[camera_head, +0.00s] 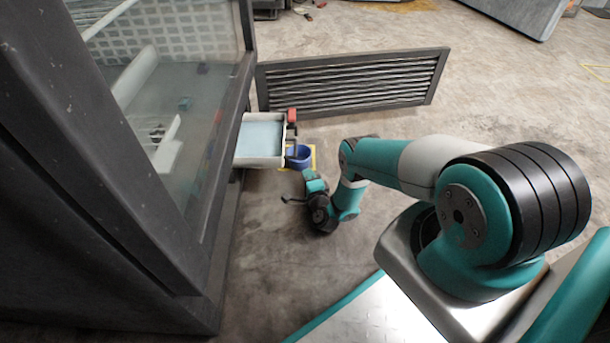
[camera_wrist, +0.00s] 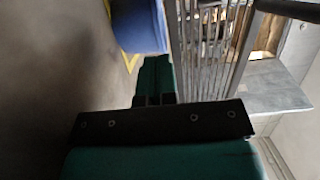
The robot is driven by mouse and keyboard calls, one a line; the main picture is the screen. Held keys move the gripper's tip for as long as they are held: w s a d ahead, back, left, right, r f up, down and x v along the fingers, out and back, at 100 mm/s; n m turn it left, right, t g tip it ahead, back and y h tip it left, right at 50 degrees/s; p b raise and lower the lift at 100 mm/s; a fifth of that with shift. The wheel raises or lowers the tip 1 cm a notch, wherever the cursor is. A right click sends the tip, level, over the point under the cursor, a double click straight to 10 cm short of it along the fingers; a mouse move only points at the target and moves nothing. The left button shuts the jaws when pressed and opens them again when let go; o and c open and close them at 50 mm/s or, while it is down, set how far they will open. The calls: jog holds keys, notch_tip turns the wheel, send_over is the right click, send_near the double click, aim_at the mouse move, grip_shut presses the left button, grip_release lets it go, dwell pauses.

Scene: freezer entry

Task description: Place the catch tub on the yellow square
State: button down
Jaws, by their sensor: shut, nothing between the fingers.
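The blue catch tub (camera_head: 299,157) stands on the floor beside the freezer cabinet, below the pale tray. The yellow square (camera_head: 314,158) shows as an outline around its right and front sides; the rest is hidden. In the wrist view the blue tub (camera_wrist: 138,28) is cut off by the top edge, with a yellow line (camera_wrist: 131,62) to its left. My gripper (camera_wrist: 154,72) is shut and empty, its fingertips just short of the tub in the picture. I cannot tell whether they touch. In the head view my gripper (camera_head: 312,180) is low, in front of the tub.
A pale tray (camera_head: 262,161) with a light blue floor juts from the glass-fronted cabinet (camera_head: 160,120). A red piece (camera_head: 292,115) is at its back right corner. A dark slatted grille (camera_head: 352,82) stands behind.

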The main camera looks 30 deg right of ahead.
aim_at(303, 162)
jog(key=b+x, duration=0.2)
jog(key=b, duration=0.1)
jog(key=b+x, duration=0.1)
jog(key=shift+w+d+f+b, duration=0.15)
jog(key=shift+w+f+b, duration=0.05)
jog(key=shift+f+b, duration=0.15)
jog(key=shift+w+d+r+b, duration=0.15)
jog(key=shift+w+b, duration=0.15)
jog(key=shift+b, duration=0.35)
jog(key=shift+w+r, duration=0.15)
jog(key=shift+r, duration=0.05)
